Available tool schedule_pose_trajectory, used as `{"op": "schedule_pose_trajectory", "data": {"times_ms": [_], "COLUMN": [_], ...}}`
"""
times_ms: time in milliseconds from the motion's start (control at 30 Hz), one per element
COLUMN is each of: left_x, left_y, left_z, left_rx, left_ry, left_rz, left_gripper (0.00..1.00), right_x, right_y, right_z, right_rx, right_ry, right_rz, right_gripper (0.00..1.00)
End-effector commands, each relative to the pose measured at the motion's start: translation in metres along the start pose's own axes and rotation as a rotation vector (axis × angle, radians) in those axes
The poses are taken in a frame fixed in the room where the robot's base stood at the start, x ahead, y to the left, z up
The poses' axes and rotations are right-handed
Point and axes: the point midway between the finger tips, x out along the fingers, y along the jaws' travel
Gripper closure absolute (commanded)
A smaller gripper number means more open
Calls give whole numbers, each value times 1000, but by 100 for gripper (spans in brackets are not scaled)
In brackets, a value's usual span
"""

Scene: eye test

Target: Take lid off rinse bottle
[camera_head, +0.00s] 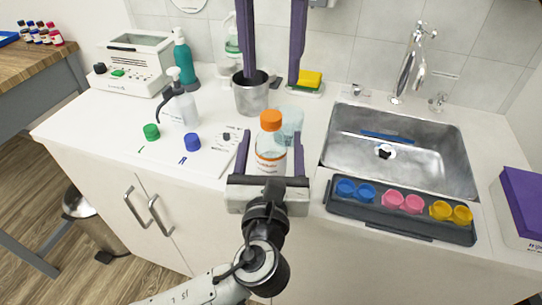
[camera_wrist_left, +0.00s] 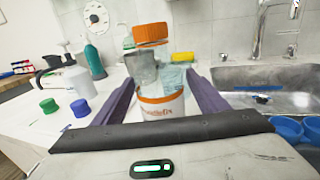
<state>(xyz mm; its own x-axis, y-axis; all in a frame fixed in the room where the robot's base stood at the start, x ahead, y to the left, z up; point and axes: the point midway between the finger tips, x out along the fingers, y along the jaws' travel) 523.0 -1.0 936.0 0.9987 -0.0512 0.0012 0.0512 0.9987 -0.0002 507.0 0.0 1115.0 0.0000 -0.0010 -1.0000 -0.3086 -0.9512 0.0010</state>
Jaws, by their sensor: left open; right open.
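A clear bottle with orange print (camera_head: 271,163) and an orange lid (camera_head: 271,119) stands upright near the counter's front edge, the lid on top. I take it as the rinse bottle. My left gripper (camera_head: 270,145) is open, its purple fingers on either side of the bottle; I cannot tell if they touch it. In the left wrist view the bottle (camera_wrist_left: 160,105) stands between the fingers and the orange lid (camera_wrist_left: 150,34) rises above them. My right gripper (camera_head: 271,80) is open and empty, its fingers hanging down from the top edge, appearing behind the bottle.
A metal cup (camera_head: 251,97) and a clear glass (camera_head: 291,118) stand behind the bottle. A spray bottle (camera_head: 184,108), a green cap (camera_head: 151,131) and a blue cap (camera_head: 193,142) are left. The sink (camera_head: 350,145) and a dark tray (camera_head: 400,222) of coloured cups are right.

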Motion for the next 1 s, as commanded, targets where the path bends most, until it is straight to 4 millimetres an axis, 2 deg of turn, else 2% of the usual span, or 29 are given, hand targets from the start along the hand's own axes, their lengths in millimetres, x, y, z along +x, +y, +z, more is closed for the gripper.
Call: {"op": "schedule_pose_trajectory", "data": {"times_ms": [200,467,867,1000], "left_x": [15,16,16,16], "left_y": [0,0,0,0], "left_z": [0,0,0,0], "left_rx": [0,-1,-1,-1], "left_ry": [1,1,1,1], "left_rz": [-1,-1,-1,-1], "left_gripper": [33,33,99,100], "right_x": [0,0,0,0], "right_y": [0,0,0,0], "right_z": [0,0,0,0], "right_rx": [0,0,1,37], "right_ry": [0,0,0,0], "right_rz": [-1,-1,-1,-1], "right_gripper": [57,57,57,57]}}
